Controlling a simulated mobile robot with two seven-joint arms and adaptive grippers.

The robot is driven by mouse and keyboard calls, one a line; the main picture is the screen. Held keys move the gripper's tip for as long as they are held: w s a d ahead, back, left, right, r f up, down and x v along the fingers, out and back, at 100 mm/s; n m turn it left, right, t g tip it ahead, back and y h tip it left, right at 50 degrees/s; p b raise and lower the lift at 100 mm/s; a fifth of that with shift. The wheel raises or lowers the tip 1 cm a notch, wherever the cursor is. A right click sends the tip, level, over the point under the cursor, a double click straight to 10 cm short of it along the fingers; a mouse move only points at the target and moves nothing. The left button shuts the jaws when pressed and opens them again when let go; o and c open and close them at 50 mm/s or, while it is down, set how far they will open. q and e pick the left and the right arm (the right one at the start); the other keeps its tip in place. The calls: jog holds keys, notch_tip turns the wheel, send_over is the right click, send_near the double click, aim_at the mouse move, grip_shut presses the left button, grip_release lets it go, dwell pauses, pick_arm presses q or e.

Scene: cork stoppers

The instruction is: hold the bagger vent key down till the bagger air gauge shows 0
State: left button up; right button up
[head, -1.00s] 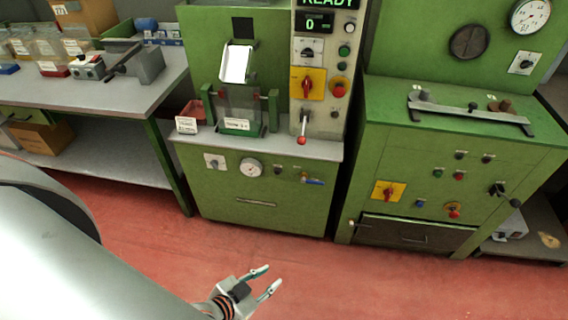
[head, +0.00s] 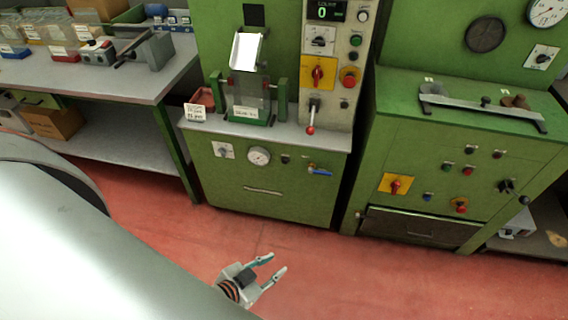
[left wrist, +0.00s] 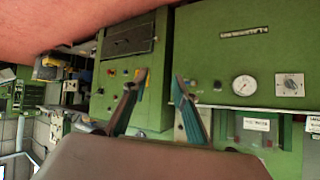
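The green bagger (head: 262,190) stands in the middle of the head view. Its front carries a white round air gauge (head: 258,155), which the left wrist view (left wrist: 244,85) also shows. The needle is too small to read. A small dark key (head: 285,158), seemingly the vent key, sits just right of the gauge; the left wrist view shows it (left wrist: 218,86) too. My left gripper (head: 272,266) is open and empty over the floor, low in front of the bagger. It is apart from the key. Its spread fingers (left wrist: 160,98) also show in the wrist view. My right gripper is not in view.
A blue-handled valve (head: 319,171) juts out right of the key, and a dial knob (head: 223,150) is left of the gauge. A red-tipped lever (head: 311,128) hangs above. Another green machine (head: 460,150) stands at right. The red floor (head: 340,270) in front is clear.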

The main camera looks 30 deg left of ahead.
pick_arm(q)
grip_shut()
dwell(1.2)
